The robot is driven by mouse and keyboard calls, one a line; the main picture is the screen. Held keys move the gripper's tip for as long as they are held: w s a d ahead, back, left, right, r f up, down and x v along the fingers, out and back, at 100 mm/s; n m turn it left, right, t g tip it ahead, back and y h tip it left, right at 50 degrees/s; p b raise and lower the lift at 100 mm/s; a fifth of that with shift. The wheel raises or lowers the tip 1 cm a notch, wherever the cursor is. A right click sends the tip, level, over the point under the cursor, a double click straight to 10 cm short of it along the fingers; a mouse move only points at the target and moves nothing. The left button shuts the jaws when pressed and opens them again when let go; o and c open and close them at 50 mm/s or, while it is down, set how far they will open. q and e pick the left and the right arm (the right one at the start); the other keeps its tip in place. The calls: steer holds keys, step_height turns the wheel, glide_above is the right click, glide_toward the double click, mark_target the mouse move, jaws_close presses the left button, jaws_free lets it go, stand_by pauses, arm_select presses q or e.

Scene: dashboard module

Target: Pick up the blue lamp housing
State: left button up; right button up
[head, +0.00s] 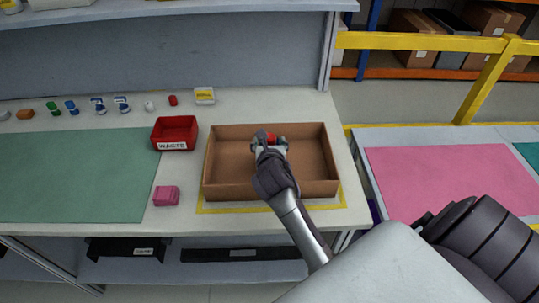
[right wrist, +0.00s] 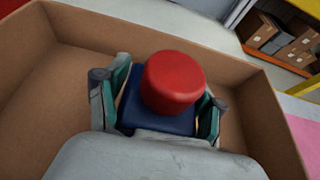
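The blue lamp housing (right wrist: 160,122) has a square dark-blue body with a round red cap (right wrist: 168,82) on top. My right gripper (right wrist: 160,112) has its two fingers against opposite sides of the blue body, inside the cardboard box (right wrist: 68,60). In the head view the red cap (head: 271,138) shows between the fingertips of my right gripper (head: 269,144), while the blue body is mostly hidden by them. Whether the housing touches the box floor is hidden. My left gripper is not in view.
The brown box (head: 222,183) stands inside a yellow outline. A red WASTE bin (head: 175,146) and a pink block (head: 166,196) are to its left. Several small parts line the table's back, beyond a green mat (head: 80,175). A yellow rail (head: 420,41) runs at the right.

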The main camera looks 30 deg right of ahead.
steer(key=c, duration=0.6)
